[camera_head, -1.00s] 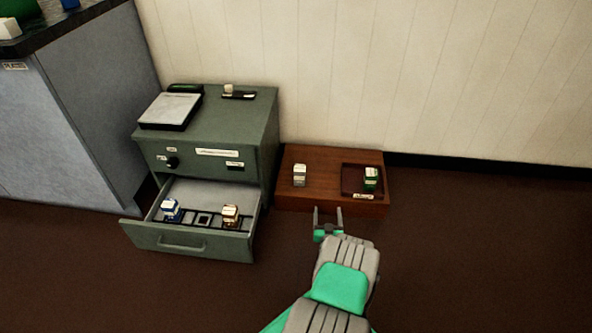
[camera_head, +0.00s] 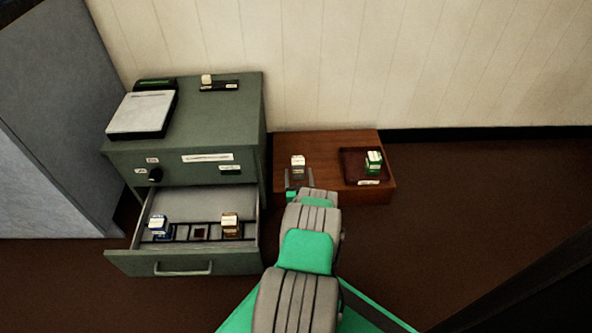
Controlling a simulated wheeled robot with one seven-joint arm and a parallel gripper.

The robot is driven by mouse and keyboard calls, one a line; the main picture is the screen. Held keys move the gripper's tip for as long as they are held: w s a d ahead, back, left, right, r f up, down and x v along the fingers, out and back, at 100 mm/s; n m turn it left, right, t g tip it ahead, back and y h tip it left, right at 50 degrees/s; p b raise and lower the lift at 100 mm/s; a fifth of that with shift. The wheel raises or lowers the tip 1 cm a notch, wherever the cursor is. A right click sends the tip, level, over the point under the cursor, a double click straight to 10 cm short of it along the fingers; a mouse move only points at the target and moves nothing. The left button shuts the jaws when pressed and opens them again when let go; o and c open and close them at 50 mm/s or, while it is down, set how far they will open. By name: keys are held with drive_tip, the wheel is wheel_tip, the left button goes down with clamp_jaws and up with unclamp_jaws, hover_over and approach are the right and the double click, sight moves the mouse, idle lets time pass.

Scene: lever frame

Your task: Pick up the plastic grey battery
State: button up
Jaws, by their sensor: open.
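A small grey block with a pale top, which looks like the grey battery (camera_head: 298,161), stands upright on the left part of the low wooden platform (camera_head: 330,142). My gripper (camera_head: 299,179) is open, its two fingers pointing away from me toward the battery. In this view the fingertips lie just below the battery, one to each side of its lower part. The battery's lower part is partly hidden by the gripper. I cannot tell whether the fingers are around it or still short of it.
A dark tray (camera_head: 351,167) on the platform's right holds a green battery (camera_head: 373,161). Left stands a green cabinet (camera_head: 215,125) with its drawer (camera_head: 135,262) open, holding a blue battery (camera_head: 158,226) and a brown one (camera_head: 231,225). The floor at right is mostly clear.

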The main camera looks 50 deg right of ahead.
drive_tip(key=b+x, duration=0.1)
drive_tip(key=x, duration=0.1)
drive_tip(key=shift+w+d+f, duration=0.1)
drive_tip(key=shift+w+d, duration=0.15)
drive_tip(key=shift+d, duration=0.15)
clamp_jaws()
idle(0.4)
drive_tip(key=shift+w+r, duration=0.1)
drive_tip(key=shift+r, duration=0.15)
